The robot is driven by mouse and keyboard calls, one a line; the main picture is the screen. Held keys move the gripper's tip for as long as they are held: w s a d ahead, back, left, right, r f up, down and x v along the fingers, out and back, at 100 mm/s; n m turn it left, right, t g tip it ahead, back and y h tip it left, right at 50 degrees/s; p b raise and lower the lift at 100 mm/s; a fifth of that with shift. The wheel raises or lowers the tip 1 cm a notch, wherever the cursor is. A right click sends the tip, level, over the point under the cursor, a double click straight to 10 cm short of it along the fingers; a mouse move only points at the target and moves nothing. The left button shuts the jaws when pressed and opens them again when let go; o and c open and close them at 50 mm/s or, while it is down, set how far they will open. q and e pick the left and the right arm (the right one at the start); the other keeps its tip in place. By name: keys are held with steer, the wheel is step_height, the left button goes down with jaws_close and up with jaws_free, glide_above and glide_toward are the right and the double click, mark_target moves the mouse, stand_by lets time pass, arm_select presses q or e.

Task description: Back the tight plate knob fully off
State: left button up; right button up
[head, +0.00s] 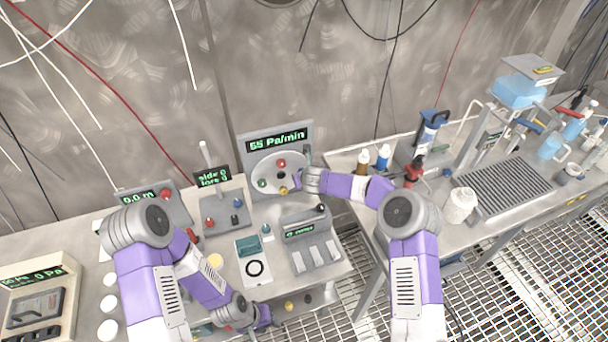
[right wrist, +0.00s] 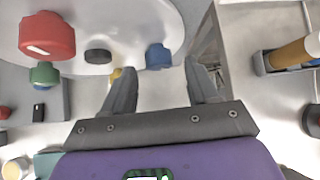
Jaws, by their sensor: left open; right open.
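A round pale plate (head: 270,167) stands upright under a display reading "65 Pa/min". It carries a red knob (head: 281,163), a green knob (head: 262,183), a yellow knob (head: 283,190) and a blue knob (right wrist: 158,55). A dark knob (right wrist: 98,56) sits nearer its middle. Which knob is tight does not show. My right gripper (right wrist: 163,72) is open and empty at the plate's right side; the blue knob lies just beyond the gap between its fingertips, apart from them. My left gripper (head: 265,316) is open and low, near the bench's front edge, away from the plate.
A small panel with knobs (head: 222,220) stands left of the plate, and a grey box with a display and switches (head: 312,240) stands in front. A right-hand bench holds bottles, a white jar (head: 461,205) and a drain rack (head: 505,185). Cables hang on the wall.

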steer(key=shift+w+a+f, duration=0.1)
steer(key=shift+w+f, duration=0.2)
steer(key=c, duration=1)
steer(key=shift+s+a+f+n+t+h+b, duration=0.1)
steer(key=shift+a+n+t+h+b, duration=0.1)
steer(key=shift+n+t+h+b, duration=0.75)
steer(key=shift+a+f+n+t+h+b, duration=0.1)
steer(key=shift+a+n+t+h+b, duration=0.25)
steer(key=shift+h+b, duration=1.2)
steer(key=shift+c, duration=0.2)
steer(key=shift+d, duration=0.15)
steer(key=o, duration=1)
steer(key=shift+o, duration=0.2)
